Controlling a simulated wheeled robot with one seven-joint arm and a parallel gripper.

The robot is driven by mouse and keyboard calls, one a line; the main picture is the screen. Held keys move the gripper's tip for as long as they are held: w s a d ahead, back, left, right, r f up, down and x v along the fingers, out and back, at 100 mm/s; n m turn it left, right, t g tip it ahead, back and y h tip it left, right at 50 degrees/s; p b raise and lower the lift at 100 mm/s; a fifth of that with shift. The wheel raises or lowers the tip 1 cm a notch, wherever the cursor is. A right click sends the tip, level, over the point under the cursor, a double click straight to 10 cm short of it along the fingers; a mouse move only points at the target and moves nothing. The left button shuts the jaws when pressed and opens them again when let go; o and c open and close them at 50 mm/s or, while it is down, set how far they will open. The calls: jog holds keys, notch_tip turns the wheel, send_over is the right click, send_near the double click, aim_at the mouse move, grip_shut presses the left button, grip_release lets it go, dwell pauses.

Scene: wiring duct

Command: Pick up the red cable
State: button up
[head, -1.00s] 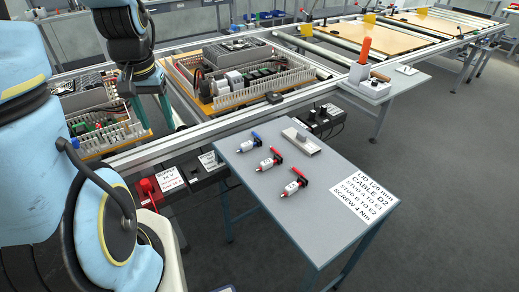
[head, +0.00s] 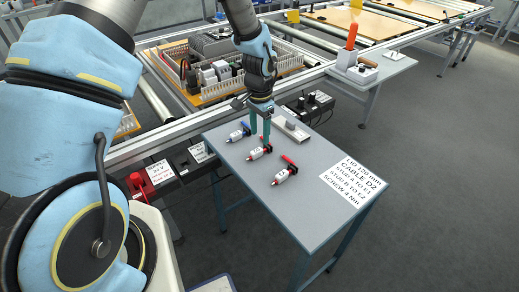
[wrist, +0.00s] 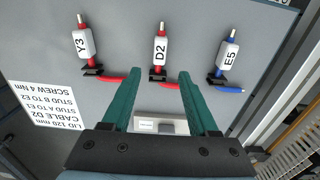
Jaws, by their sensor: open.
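Two red-marked cables and a blue one lie on the grey table in the head view. The middle red cable (head: 257,153), labelled D2 in the wrist view (wrist: 159,50), has a white body, a black piece and a red end. The other red cable (head: 284,175), labelled Y3 (wrist: 85,43), lies nearer the front. The blue cable (head: 238,134), labelled E5 (wrist: 228,52), lies farther back. My gripper (head: 260,139) is open, pointing down by the D2 cable. In the wrist view, D2's red end shows between the two green fingers, with nothing held.
A grey bar with a block (head: 291,129) lies close behind my gripper. A printed card (head: 352,179) naming cable D2 is on the table's right part. The wiring panel (head: 205,75) stands on the rail frame behind.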

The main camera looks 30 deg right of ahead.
aim_at(260, 149)
jog(key=shift+s+f+p, duration=0.1)
jog(key=shift+f+p, duration=1.2)
jog(key=shift+f, duration=1.6)
grip_shut()
